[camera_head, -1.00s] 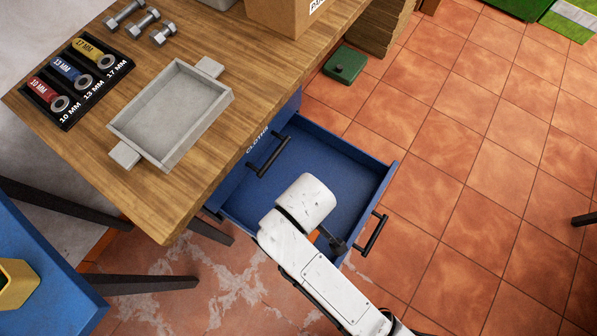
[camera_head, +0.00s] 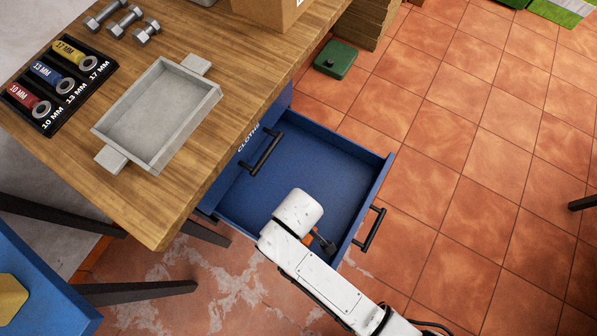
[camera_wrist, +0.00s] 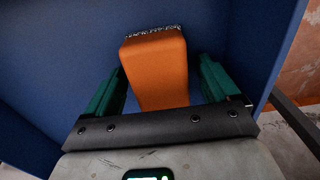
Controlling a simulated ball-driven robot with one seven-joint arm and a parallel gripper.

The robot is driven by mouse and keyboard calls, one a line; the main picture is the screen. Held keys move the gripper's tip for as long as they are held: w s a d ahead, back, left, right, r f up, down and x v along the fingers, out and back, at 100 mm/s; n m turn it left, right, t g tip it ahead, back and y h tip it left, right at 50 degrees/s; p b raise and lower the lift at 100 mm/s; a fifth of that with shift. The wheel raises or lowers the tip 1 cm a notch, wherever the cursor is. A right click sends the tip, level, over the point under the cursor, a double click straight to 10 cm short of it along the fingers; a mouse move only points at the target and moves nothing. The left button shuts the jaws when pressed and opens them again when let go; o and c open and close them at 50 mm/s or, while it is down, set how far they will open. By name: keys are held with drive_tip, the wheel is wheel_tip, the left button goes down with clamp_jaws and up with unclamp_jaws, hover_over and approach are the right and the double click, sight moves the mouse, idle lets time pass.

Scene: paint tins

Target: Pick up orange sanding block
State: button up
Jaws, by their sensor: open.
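The orange sanding block (camera_wrist: 158,70) lies in the open blue drawer (camera_head: 330,158). In the wrist view it sits between the two green fingers of my gripper (camera_wrist: 160,88), with a dark gritty strip along its far end. My gripper is open, with a narrow gap to the block on the left and a gap on the right. In the head view my white arm reaches into the near part of the drawer and hides most of the block; only a small orange patch (camera_head: 308,238) shows beside the arm.
The drawer's walls stand close around my gripper, and its black handle (camera_head: 369,230) is at the right. A green box (camera_head: 335,60) stands on the tiled floor.

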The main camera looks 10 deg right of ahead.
drive_tip(key=shift+c, duration=0.3)
drive_tip(key=c, duration=1.1)
drive_tip(key=shift+r, duration=0.1)
drive_tip(key=shift+r, duration=0.25)
wheel_tip(320, 180, up, 2)
drive_tip(key=shift+a+r+p, duration=0.1)
drive_tip(key=shift+p, duration=0.3)
drive_tip(key=s+r, duration=0.1)
drive_tip(key=s+r+p, duration=0.1)
drive_tip(key=r, duration=0.1)
drive_tip(key=s+d+r, duration=0.1)
drive_tip(key=r, duration=0.1)
drive_tip(key=shift+s+d, duration=0.1)
drive_tip(key=shift+s, duration=0.3)
drive_tip(key=s+d+r, duration=0.1)
drive_tip(key=s, duration=0.2)
drive_tip(key=s+r, duration=0.2)
drive_tip(key=s, duration=0.1)
drive_tip(key=s+d+r+p, duration=0.1)
drive_tip(key=s+r, duration=0.1)
drive_tip(key=s, duration=0.1)
drive_tip(key=shift+s+d, duration=0.3)
drive_tip(key=shift+d, duration=0.05)
